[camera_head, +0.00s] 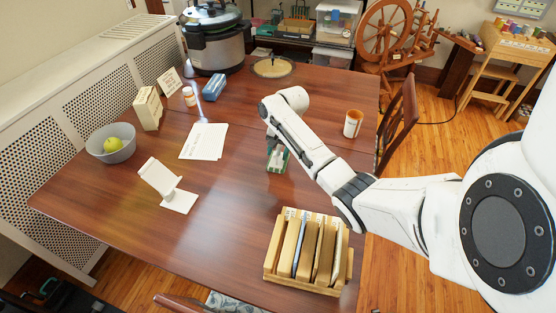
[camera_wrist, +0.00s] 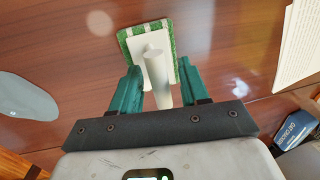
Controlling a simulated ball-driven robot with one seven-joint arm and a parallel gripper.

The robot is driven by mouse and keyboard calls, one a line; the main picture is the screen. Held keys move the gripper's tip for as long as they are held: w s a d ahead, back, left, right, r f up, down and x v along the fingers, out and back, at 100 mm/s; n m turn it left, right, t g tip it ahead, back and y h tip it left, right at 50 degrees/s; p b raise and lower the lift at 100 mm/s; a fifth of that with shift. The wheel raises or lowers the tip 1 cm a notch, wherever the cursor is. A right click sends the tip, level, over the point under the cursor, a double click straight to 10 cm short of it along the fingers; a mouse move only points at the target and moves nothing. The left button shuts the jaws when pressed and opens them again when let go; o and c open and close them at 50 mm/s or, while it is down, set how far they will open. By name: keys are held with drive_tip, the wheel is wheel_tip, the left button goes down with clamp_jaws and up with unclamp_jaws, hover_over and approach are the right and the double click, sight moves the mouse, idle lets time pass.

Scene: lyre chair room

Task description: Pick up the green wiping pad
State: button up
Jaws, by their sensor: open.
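The green wiping pad (camera_wrist: 128,47) lies on the brown table, with green and white stripes at its edges, a pale plate on top and a pale round handle (camera_wrist: 157,68) rising toward the camera. In the head view the pad (camera_head: 284,164) shows only partly, beneath the end of my arm. My gripper (camera_wrist: 157,82) is open, its two green fingers on either side of the handle in the wrist view. I cannot tell whether a finger touches the handle.
Bare tabletop surrounds the pad.

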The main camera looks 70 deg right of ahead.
drive_tip(key=shift+c, duration=0.3)
clamp_jaws()
drive_tip(key=shift+r, duration=0.1)
